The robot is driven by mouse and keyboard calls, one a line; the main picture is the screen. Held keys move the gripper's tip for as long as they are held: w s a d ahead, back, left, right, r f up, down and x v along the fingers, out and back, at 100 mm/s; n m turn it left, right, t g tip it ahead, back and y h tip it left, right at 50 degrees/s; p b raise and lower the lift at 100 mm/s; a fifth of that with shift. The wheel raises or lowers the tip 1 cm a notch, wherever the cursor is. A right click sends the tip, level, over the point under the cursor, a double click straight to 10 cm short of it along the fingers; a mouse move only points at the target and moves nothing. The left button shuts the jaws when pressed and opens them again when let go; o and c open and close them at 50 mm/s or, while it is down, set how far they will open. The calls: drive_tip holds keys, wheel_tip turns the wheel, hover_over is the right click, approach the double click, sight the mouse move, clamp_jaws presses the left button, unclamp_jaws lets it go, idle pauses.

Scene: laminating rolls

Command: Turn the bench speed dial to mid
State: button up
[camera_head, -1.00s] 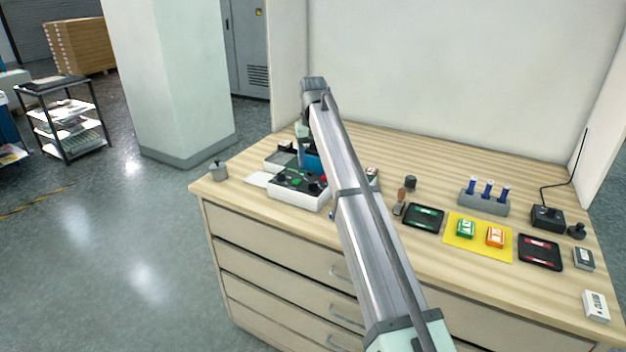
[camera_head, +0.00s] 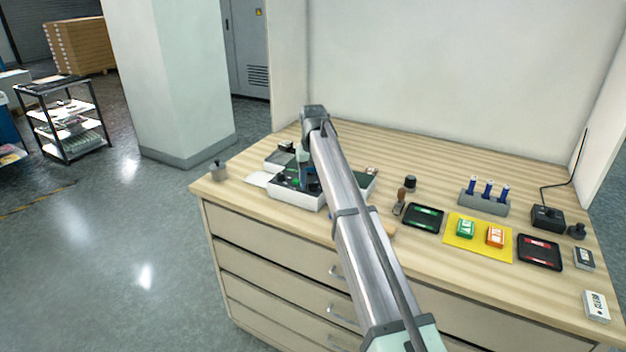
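A white control box with a dark top panel (camera_head: 296,197) sits near the left front of the bench. It has a black knob (camera_head: 281,177) toward its left and a small green patch; I cannot read any dial marks from here. My gripper (camera_head: 309,184) points down over the right part of this box, very near its top. The gripper and arm hide that part of the panel, so I cannot tell whether the fingers touch a dial or how far apart they are.
A small metal pot (camera_head: 217,172) stands at the bench's left corner. Right of my arm are a wooden-handled stamp (camera_head: 399,203), a black-and-green tray (camera_head: 423,216), a yellow mat (camera_head: 479,251), a holder with blue-topped tubes (camera_head: 483,203) and a black-and-red tray (camera_head: 540,252).

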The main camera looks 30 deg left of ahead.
drive_tip(key=c, duration=0.9)
drive_tip(key=shift+n, duration=0.3)
drive_tip(key=n, duration=0.9)
idle(0.5)
drive_tip(key=o, duration=1)
drive_tip(key=shift+r, duration=0.15)
